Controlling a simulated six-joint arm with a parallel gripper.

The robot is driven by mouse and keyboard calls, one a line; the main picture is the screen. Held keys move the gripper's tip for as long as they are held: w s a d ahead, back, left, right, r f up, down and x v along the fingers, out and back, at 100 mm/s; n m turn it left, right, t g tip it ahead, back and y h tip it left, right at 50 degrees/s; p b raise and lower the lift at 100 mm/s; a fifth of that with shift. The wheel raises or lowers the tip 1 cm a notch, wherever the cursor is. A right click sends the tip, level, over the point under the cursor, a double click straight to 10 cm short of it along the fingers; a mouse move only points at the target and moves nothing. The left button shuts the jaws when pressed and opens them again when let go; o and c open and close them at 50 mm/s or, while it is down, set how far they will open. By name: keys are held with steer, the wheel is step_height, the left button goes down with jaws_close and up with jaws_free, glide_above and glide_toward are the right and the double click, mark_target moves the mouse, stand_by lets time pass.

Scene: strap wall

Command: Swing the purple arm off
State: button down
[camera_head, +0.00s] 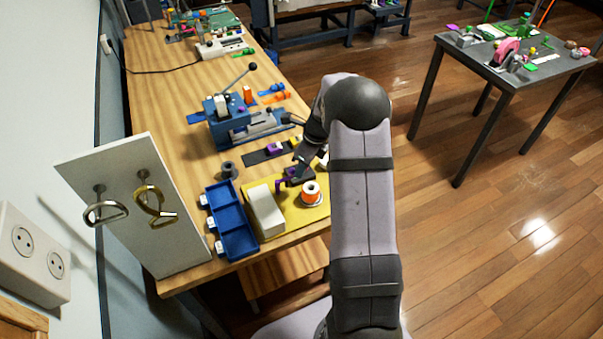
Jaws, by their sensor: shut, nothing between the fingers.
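A small purple arm (281,185) shows at the back edge of a yellow plate (294,221) at the front of the wooden bench. On the plate stand a white block (266,210) and an orange-and-white round piece (311,192). My gripper (292,175) is shut and empty, pointing down right at the purple arm. I cannot tell whether they touch. My forearm and wrist hide the right side of the plate and part of the gripper.
A blue tray (234,243) lies left of the plate, beside a white panel with rings (132,205). Behind are a dark strip with small blocks (262,154), a grey cylinder (229,170) and a blue machine with a lever (226,125).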

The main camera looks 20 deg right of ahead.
steer(key=w+n, duration=0.1)
steer(key=n, duration=0.1)
steer(key=w+n, duration=0.2)
steer(key=shift+d+n+g+y, duration=0.15)
steer(key=shift+n+g+y, duration=0.15)
steer(key=shift+g, duration=0.1)
steer(key=w+n, duration=0.1)
steer(key=n, duration=0.1)
steer(key=w+a+n+g, duration=0.1)
steer(key=w+n, duration=0.1)
steer(key=shift+n, duration=0.3)
steer(key=shift+w+a+n, duration=0.15)
steer(key=shift+n, duration=0.15)
steer(key=shift+w+a, duration=0.75)
steer(key=shift+w, duration=0.1)
steer(key=shift+s+a, duration=0.1)
steer(key=shift+s, duration=0.05)
steer(key=shift+s+a, duration=0.35)
steer(key=shift+s, duration=0.2)
